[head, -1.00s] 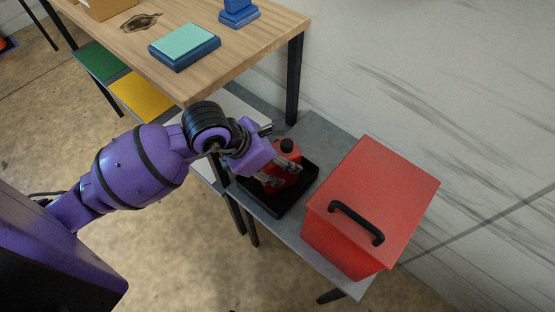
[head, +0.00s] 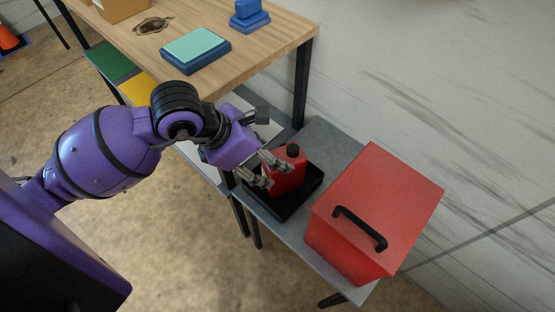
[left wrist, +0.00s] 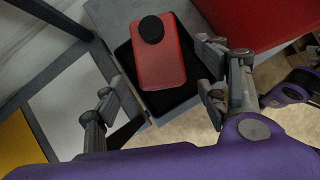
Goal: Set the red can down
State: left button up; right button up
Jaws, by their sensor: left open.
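The red can (head: 287,172) with a black cap stands upright in a black tray (head: 296,208) on the low grey table. It also shows in the left wrist view (left wrist: 158,62), inside the tray (left wrist: 172,101). My left gripper (head: 269,171) is open, just to the left of the can in the head view. In the left wrist view its two fingers (left wrist: 160,97) are spread wide, apart from the can, which lies ahead of them. My right gripper is in neither view.
A red box with a black handle (head: 374,210) stands on the grey table (head: 325,138) right of the tray. A wooden table (head: 255,56) behind holds a blue block with a teal top (head: 196,47). A white wall is at the right.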

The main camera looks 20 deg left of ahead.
pick_arm(q)
jog(key=v, duration=0.4)
jog(key=shift+d, duration=0.1)
dwell(1.0)
